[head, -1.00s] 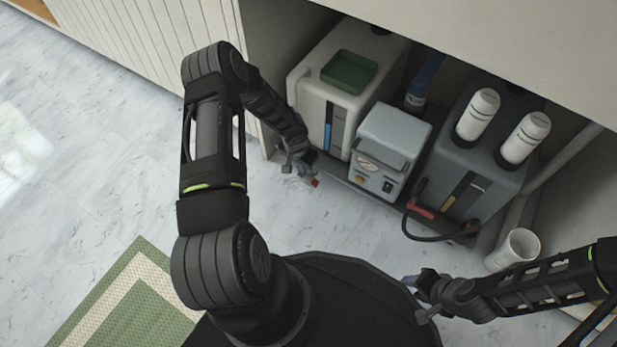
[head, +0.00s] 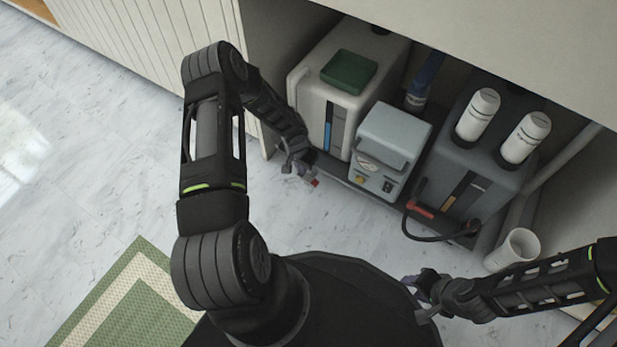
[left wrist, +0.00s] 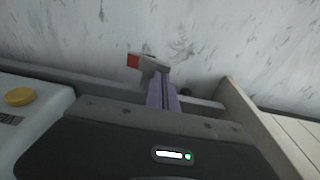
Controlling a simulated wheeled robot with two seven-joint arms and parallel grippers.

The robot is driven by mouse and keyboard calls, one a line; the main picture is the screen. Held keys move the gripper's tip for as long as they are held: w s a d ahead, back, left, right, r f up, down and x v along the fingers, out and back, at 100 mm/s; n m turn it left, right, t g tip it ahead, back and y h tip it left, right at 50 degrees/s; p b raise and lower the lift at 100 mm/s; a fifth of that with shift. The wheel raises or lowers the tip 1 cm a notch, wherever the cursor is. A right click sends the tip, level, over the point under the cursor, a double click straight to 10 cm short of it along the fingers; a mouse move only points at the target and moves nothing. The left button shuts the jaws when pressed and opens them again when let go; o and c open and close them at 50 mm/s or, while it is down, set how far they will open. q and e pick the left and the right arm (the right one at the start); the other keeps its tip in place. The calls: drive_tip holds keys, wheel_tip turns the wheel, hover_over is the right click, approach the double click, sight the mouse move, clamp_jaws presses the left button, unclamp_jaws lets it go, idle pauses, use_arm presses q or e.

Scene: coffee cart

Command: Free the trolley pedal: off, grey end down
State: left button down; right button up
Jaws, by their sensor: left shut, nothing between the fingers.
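The trolley pedal (left wrist: 148,65) shows in the left wrist view as a small bar with a red end at the left and a grey end at the right. In the head view its red end (head: 315,183) sticks out at the trolley's front left. I cannot tell which end is lower. My left gripper (left wrist: 163,88) is shut and empty, with its purple fingertips at the grey end, overlapping it in view; contact is not clear. In the head view my left gripper (head: 299,170) partly hides the pedal. My right gripper (head: 418,288) is at the lower right, its jaws unclear.
The trolley (head: 358,189) carries a white tank (head: 313,93), a grey box (head: 390,140) and a dark unit (head: 465,170) under the counter. A white cup (head: 517,247) stands at right. A cabinet wall (left wrist: 255,115) is close beside the pedal. The floor in front is clear.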

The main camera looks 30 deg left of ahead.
use_arm(q)
drive_tip(key=shift+f+b, duration=0.95)
drive_tip(key=shift+f, duration=0.1)
idle(0.4)
drive_tip(key=shift+r+p, duration=2.4)
drive_tip(key=shift+r, duration=1.2)
